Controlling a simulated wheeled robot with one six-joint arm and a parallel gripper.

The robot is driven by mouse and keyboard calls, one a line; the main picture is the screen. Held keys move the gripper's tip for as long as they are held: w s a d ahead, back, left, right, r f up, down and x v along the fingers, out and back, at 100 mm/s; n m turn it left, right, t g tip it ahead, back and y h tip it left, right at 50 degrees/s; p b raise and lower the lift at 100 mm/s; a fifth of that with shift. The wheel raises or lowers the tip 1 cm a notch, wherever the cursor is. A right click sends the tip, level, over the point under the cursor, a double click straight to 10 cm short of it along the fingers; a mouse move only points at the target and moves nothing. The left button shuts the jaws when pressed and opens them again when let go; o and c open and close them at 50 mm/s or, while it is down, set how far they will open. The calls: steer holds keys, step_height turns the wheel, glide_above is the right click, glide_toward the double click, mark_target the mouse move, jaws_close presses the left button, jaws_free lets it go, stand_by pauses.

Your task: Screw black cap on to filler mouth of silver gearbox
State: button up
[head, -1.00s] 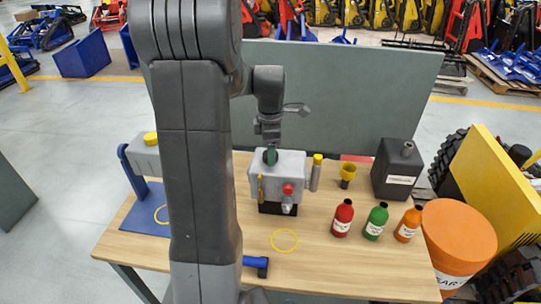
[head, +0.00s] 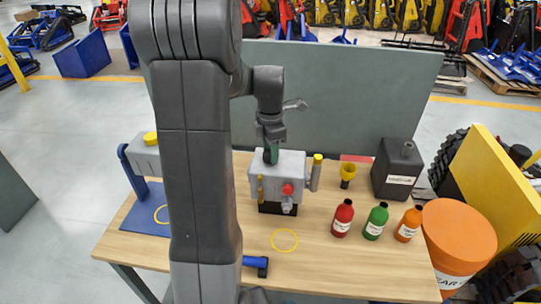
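The silver gearbox (head: 278,188) stands on the wooden table, with a red knob and a yellow part on its front. My gripper (head: 270,154) points down at the top of the gearbox, where its filler mouth appears to be. A dark green and black piece shows between my wrist and the gearbox top. It is too small to tell the fingers from the black cap, or whether they grip it. The filler mouth itself is hidden.
Red (head: 343,217), green (head: 376,220) and orange (head: 408,224) bottles stand at the right, near a dark canister (head: 397,168) and a yellow funnel cup (head: 348,174). A blue-handled tool (head: 257,262) lies at the front. A grey panel (head: 350,95) stands behind the table.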

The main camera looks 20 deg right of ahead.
steer(key=shift+c, duration=0.4)
steer(key=m, duration=0.7)
steer(key=shift+m, duration=1.4)
steer(key=shift+m, duration=0.8)
steer(key=m, duration=0.8)
